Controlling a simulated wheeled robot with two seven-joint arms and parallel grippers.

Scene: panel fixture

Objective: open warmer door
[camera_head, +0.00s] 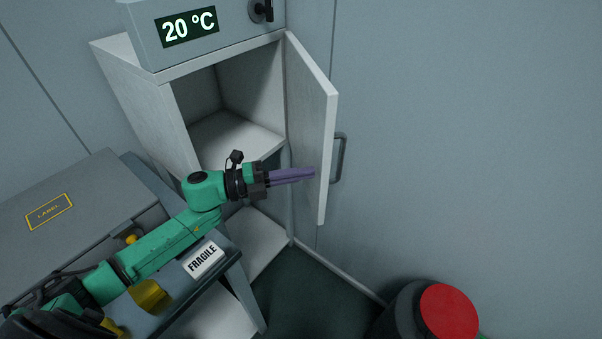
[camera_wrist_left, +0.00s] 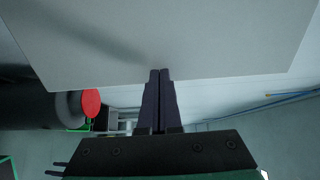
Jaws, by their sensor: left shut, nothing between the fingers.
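The warmer (camera_head: 135,85) is a pale cabinet with a control box showing 20 °C on top. Its door (camera_head: 312,125) stands wide open, hinged on the right, with a grey handle (camera_head: 341,158) on its outer face. My left gripper (camera_head: 312,173) is shut and empty, its purple fingers at the inner face of the door; whether they touch it I cannot tell. In the left wrist view the door panel (camera_wrist_left: 160,40) fills the upper part and the shut fingers (camera_wrist_left: 159,74) point at its lower edge. My right gripper is not in view.
The warmer's inside (camera_head: 235,135) shows an empty shelf. A grey case (camera_head: 80,205) lies on a table at the left, beside a FRAGILE label (camera_head: 203,261). A dark cylinder with a red top (camera_head: 448,311) stands at the lower right. A wall lies behind the door.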

